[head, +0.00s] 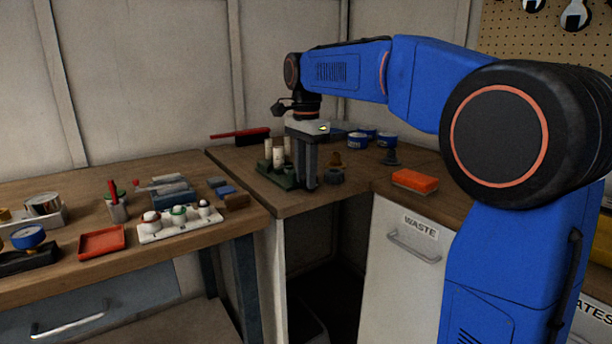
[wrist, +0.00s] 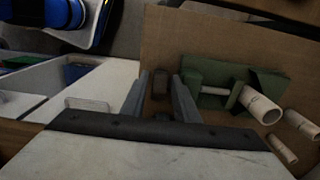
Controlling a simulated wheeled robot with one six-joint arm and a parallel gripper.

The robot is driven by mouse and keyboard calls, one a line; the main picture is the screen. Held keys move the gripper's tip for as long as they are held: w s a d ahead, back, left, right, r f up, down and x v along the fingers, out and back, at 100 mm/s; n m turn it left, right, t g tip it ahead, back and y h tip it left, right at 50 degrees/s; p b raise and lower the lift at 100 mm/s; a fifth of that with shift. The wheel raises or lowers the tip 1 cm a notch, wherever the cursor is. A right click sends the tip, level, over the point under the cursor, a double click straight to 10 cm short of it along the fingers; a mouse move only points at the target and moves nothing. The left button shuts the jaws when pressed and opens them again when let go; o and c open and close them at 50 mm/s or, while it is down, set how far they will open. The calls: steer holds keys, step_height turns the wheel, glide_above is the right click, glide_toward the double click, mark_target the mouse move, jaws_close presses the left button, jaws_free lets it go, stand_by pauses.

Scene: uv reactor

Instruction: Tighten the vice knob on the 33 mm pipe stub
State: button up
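The green vice (head: 277,178) stands on the corner bench, and it also shows in the wrist view (wrist: 206,72). A pale pipe stub (wrist: 260,105) is at the vice's right side in the wrist view. A light rod (wrist: 215,91) crosses the vice. My gripper (head: 308,184) points down just right of the vice. In the wrist view its two grey fingers (wrist: 161,86) are apart. A small dark block (wrist: 160,82), apparently the vice knob, shows between the fingertips. I cannot tell whether the fingers touch it.
Other pale pipe stubs (wrist: 300,126) stand near the vice. Blue-labelled tins (head: 386,140), a dark fitting (head: 391,157) and an orange box (head: 415,181) lie to the right. A red-handled brush (head: 240,134) lies behind. The left bench holds a white rack (head: 180,226) and red tray (head: 101,242).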

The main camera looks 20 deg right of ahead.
steer(key=shift+f, duration=0.15)
steer(key=shift+c, duration=0.3)
jaws_close()
steer(key=shift+d+y, duration=0.15)
steer(key=shift+y, duration=0.15)
steer(key=shift+w+d+g+y, duration=0.2)
steer(key=shift+g+y, duration=0.2)
steer(key=shift+y, duration=0.4)
steer(key=shift+d+g+y, duration=0.15)
steer(key=shift+g+y, duration=0.15)
steer(key=shift+y, duration=0.6)
steer(key=shift+d+g+y, duration=0.15)
steer(key=shift+g+y, duration=0.15)
steer(key=shift+y, duration=0.6)
